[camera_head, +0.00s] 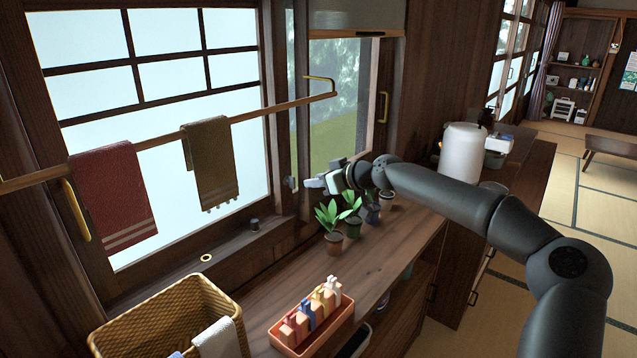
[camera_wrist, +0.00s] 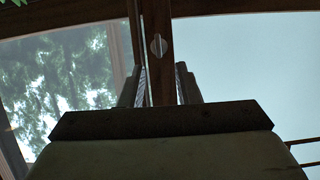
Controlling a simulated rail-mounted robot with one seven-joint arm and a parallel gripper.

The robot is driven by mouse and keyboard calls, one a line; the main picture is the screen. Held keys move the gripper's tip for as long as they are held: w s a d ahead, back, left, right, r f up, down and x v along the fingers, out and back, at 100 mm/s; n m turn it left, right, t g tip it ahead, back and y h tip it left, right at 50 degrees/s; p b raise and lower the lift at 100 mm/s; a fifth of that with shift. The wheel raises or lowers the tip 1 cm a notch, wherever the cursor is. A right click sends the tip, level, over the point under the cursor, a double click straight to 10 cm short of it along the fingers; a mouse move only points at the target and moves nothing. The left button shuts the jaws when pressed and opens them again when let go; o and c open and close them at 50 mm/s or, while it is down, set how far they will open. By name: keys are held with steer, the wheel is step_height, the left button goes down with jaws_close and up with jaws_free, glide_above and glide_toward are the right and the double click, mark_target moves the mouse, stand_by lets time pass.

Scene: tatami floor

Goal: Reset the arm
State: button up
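My black arm reaches in from the lower right of the head view toward the window. My gripper (camera_head: 312,184) is raised above the potted plants, close to the window post. In the wrist view its two fingers (camera_wrist: 160,88) stand apart, with the dark post showing between them and nothing held. A small pale window latch (camera_wrist: 158,45) sits on the post beyond the fingertips; it also shows in the head view (camera_head: 291,183), just left of my gripper. A small gap seems to separate them, but I cannot tell for sure.
Several potted plants (camera_head: 333,240) stand on the wooden counter below my gripper. A wooden rail (camera_head: 265,111) with red (camera_head: 112,195) and olive (camera_head: 211,165) towels crosses the window.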

steer(key=shift+a, duration=0.1)
steer(key=s+a+f+g+h+p, duration=0.1)
steer(key=s+a+f+g+h, duration=0.15)
steer(key=s+f, duration=0.35)
steer(key=s+a+f+g+h, duration=0.2)
steer(key=s+f+h, duration=0.15)
steer(key=s, duration=0.45)
steer(key=s+d+m+g+h, duration=0.1)
steer(key=s+d+m, duration=0.2)
steer(key=s+d, duration=0.4)
steer(key=s+d+f+m+g+h+p, duration=0.1)
steer(key=s+d+m+h, duration=0.1)
steer(key=s+d, duration=0.6)
steer(key=s+d+m+g+h+p, duration=0.1)
steer(key=s+d+m, duration=0.4)
steer(key=s, duration=1.4)
steer(key=d, duration=0.3)
steer(key=shift+f+h, duration=0.3)
steer(key=shift+f, duration=0.1)
